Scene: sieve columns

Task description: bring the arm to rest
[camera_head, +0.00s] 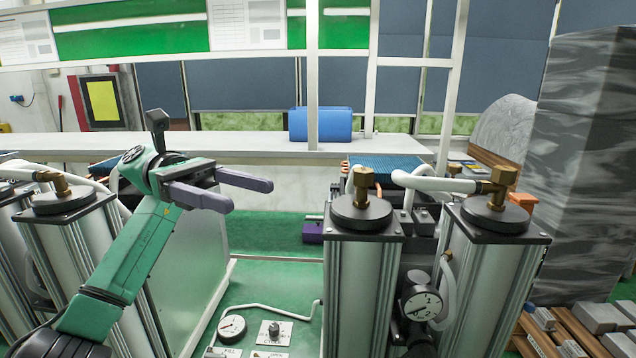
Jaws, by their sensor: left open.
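My left gripper (246,191) is at the end of the green arm that comes in from the lower left. Its two purple-grey fingers point to the right and stand apart, with nothing between them. It is raised in the air, left of the middle sieve column (361,270), and touches nothing that I can see. Another sieve column (497,270) stands to the right, and one more column (75,240) stands at the left, partly behind the arm. The columns have black caps with brass fittings and white hoses. My right gripper does not show.
A gauge (232,328) and a knob (274,331) sit on the green panel below. Another gauge (421,303) is between the two right columns. A grey stack (590,170) stands at the right.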

